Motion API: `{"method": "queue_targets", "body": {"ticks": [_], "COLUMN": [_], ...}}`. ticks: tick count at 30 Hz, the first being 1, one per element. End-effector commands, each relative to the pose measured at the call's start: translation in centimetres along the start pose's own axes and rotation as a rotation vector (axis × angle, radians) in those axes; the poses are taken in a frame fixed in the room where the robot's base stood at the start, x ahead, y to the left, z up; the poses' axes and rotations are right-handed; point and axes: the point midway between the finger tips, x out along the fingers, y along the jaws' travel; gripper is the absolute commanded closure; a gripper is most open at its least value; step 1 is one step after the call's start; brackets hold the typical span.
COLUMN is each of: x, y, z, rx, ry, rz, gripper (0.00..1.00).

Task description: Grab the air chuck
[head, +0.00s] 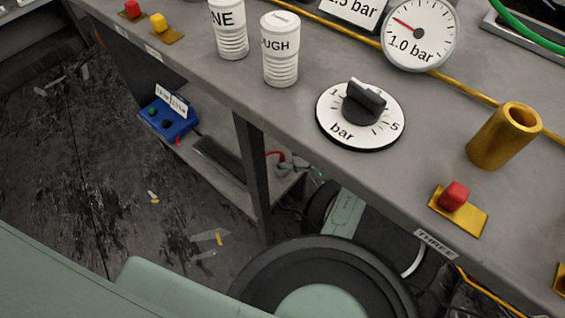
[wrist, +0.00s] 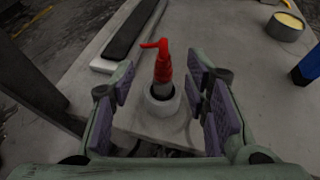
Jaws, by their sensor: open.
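A red tool with a bent tip, which looks like the air chuck (wrist: 164,68), stands upright in a round pale holder (wrist: 161,103) in the wrist view. My gripper (wrist: 163,95) is open, with its purple finger pads on either side of the tool and holder. I see a gap on both sides, and nothing is held. In the head view a small red piece (head: 275,154) shows at the lower shelf, probably the same tool. My gripper is mostly hidden there under the bench edge.
A black bar (wrist: 132,30) lies on the shelf, with a tin (wrist: 285,27) and a blue object (wrist: 306,68) at the right. In the head view, the bench top (head: 240,90) overhangs the shelf, and a dark leg (head: 252,170) stands near my arm.

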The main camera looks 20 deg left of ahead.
Motion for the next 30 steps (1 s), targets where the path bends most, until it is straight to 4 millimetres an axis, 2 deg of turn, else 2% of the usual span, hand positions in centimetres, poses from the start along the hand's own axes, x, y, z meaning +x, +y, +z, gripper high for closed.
{"method": "queue_targets", "body": {"ticks": [10,20,30], "x": [4.6,5.2,5.1], "y": [-0.2,-0.3,-0.3], "z": [-0.6,-0.5,-0.5], "rx": [-0.001,0.000,0.000], "ry": [0.000,0.000,0.000], "rz": [0.003,-0.001,0.000], "gripper": [0.57,0.58,0.81]}}
